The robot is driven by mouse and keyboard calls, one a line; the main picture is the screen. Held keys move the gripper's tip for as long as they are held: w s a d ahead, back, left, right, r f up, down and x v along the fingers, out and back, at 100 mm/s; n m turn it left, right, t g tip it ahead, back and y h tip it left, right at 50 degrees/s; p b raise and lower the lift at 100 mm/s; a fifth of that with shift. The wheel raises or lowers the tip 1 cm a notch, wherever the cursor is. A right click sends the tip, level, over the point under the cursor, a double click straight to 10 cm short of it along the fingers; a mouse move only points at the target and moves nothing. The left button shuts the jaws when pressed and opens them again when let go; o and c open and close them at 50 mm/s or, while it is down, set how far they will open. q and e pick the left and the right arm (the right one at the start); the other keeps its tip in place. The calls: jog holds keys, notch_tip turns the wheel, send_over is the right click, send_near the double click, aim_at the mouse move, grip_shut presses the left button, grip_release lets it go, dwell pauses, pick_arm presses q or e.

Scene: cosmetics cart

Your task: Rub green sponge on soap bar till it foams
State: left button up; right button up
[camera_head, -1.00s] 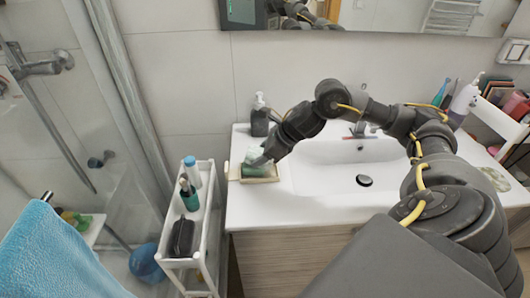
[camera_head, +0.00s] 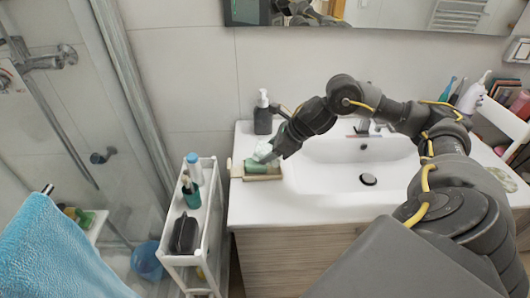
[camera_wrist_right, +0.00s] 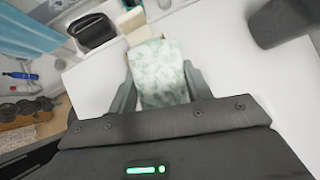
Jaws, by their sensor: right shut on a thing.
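My right gripper (camera_head: 272,150) is shut on the green sponge (camera_head: 264,151), which looks pale green with white foam-like patches. In the right wrist view the sponge (camera_wrist_right: 160,75) sits between the two fingers (camera_wrist_right: 158,92), its broad marbled face toward the camera. A green soap bar (camera_head: 256,167) lies in a beige soap dish (camera_head: 262,178) at the left end of the washbasin counter. The sponge is just above the soap; I cannot tell whether they touch. Part of the dish (camera_wrist_right: 131,18) shows past the sponge in the wrist view. My left gripper is not in view.
A dark soap dispenser (camera_head: 263,118) stands behind the dish. A white cart (camera_head: 211,220) with bottles and a black case (camera_head: 184,234) stands left of the counter. The white basin (camera_head: 335,178) is empty on the right. A blue towel (camera_head: 55,255) hangs at lower left.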

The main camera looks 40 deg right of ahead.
jog(key=shift+w+a, duration=0.4)
jog(key=shift+a, duration=0.05)
jog(key=shift+w+a+p, duration=0.45)
jog(key=shift+a+p, duration=0.05)
jog(key=shift+a, duration=0.2)
jog(key=shift+s+d+f+b, duration=0.1)
jog(key=shift+s+d+b, duration=0.45)
jog(key=shift+d, duration=0.3)
jog(key=shift+s+d, duration=0.3)
jog(key=shift+w+a, duration=0.1)
jog(key=shift+w, duration=0.05)
